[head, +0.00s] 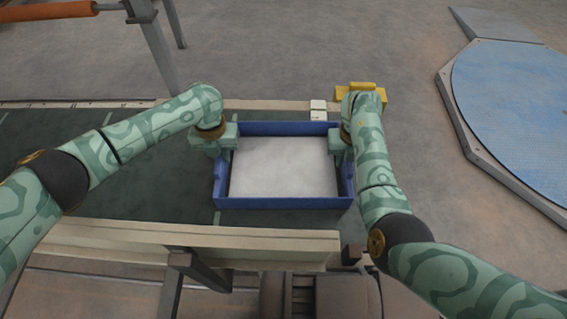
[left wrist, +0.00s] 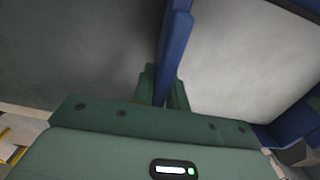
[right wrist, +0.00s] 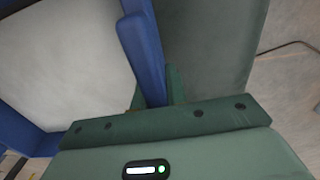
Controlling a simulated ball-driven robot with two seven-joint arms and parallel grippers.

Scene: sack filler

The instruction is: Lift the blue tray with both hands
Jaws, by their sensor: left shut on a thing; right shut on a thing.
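The blue tray (head: 285,203) has a pale grey-white floor and shows empty in the head view. It is over the dark green belt surface; I cannot tell whether it touches it. My left gripper (head: 231,146) is shut on the tray's left wall, which runs between its fingers in the left wrist view (left wrist: 165,92). My right gripper (head: 338,146) is shut on the right wall, which also runs between its fingers in the right wrist view (right wrist: 156,92). The fingers partly hide both walls.
The dark green belt (head: 110,195) runs left from the tray, between a beige near rail (head: 190,236) and a far rail. A small white block (head: 318,110) and a yellow part (head: 365,90) stand beyond the tray. A round blue platform (head: 515,100) lies on the floor at right.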

